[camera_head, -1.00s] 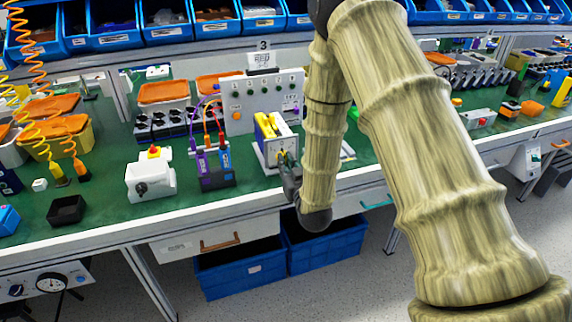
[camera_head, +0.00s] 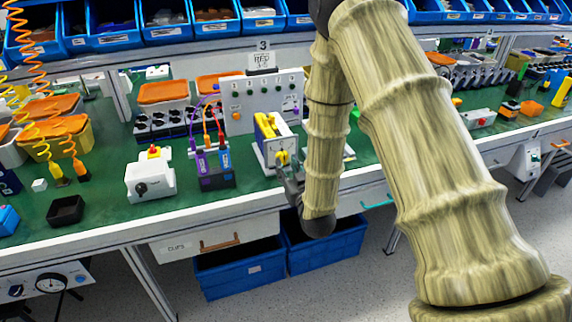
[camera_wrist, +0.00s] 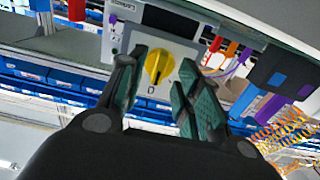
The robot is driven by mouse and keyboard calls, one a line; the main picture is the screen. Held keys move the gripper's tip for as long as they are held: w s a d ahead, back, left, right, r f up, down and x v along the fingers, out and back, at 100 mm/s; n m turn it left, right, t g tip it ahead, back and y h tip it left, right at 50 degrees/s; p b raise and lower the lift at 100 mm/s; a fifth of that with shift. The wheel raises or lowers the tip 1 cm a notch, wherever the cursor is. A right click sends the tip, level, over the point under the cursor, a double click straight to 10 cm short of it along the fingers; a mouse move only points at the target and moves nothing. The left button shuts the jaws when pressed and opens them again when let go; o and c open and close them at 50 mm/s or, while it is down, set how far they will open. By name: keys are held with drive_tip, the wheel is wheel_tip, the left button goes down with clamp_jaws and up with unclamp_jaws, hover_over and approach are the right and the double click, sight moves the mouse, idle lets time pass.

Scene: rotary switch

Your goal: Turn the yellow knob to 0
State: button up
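The yellow knob (camera_wrist: 158,66) is a round dial on a pale plate (camera_wrist: 180,45), with a mark like "0" or "D" beside it in the wrist view. In the head view the knob (camera_head: 283,157) shows small on the front of a white switch box (camera_head: 283,145) with yellow parts on top. My gripper (camera_wrist: 160,92) is open, with its two dark green-padded fingers on either side of the knob in the picture. I cannot tell whether they touch it. In the head view my gripper (camera_head: 290,178) is just below and in front of the box.
A purple and black device (camera_head: 214,172) with plugged leads stands left of the switch box. Farther left is a white box (camera_head: 150,178) with a red button. A panel with green buttons (camera_head: 262,100) stands behind. Blue bins (camera_head: 325,245) sit under the bench.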

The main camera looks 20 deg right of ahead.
drive_tip(key=s, duration=1)
drive_tip(key=shift+d, duration=0.15)
